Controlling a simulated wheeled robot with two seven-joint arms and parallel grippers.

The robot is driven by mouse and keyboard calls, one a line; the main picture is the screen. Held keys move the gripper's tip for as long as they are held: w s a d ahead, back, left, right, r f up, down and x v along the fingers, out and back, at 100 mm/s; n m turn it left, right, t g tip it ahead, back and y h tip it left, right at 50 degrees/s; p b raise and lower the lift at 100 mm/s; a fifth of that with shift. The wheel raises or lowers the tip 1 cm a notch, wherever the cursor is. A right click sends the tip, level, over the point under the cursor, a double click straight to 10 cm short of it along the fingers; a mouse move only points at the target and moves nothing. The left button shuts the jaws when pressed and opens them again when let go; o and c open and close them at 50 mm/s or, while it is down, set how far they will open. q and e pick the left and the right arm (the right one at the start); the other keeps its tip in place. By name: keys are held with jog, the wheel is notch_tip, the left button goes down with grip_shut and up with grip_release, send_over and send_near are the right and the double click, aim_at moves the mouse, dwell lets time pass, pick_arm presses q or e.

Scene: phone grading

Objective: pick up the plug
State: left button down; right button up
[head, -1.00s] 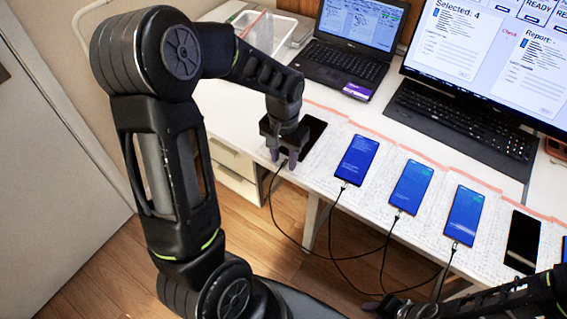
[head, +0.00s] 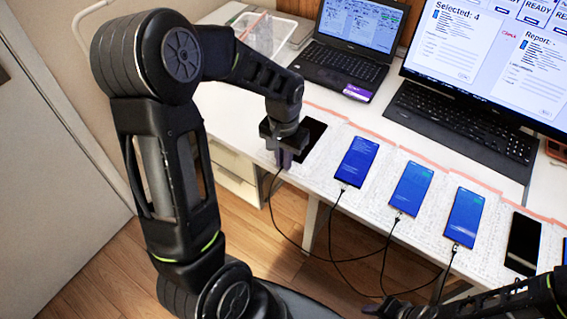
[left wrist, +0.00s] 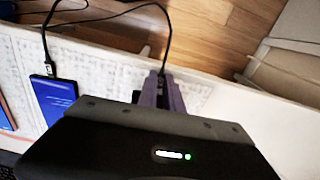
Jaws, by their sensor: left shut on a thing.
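My left gripper (head: 284,160) is shut on the plug at the end of a black cable (head: 271,205), at the table's front edge beside the leftmost dark phone (head: 311,136). The plug itself is mostly hidden between the fingers. In the left wrist view the cable (left wrist: 168,35) runs into the purplish fingers of the gripper (left wrist: 164,92). My right gripper (head: 384,306) is low at the bottom right of the head view, dark and partly seen, and its jaw opening is unclear.
Blue-screen phones (head: 357,161), (head: 411,188) and (head: 465,217) lie in a row with cables in their lower ends. Another dark phone (head: 523,243) lies at the right. A laptop (head: 345,55), a keyboard (head: 461,122) and a clear bin (head: 262,35) stand behind.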

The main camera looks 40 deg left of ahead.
pick_arm(q)
jog(key=shift+r, duration=0.1)
jog(key=shift+r+p, duration=0.25)
jog(key=shift+p, duration=0.1)
jog(key=shift+r, duration=0.4)
notch_tip(320, 180, up, 9)
jog(key=shift+f, duration=0.15)
jog(key=b, duration=0.2)
send_over(280, 170)
notch_tip(280, 170, down, 7)
jog(key=shift+s+f, duration=0.1)
jog(key=shift+f, duration=0.15)
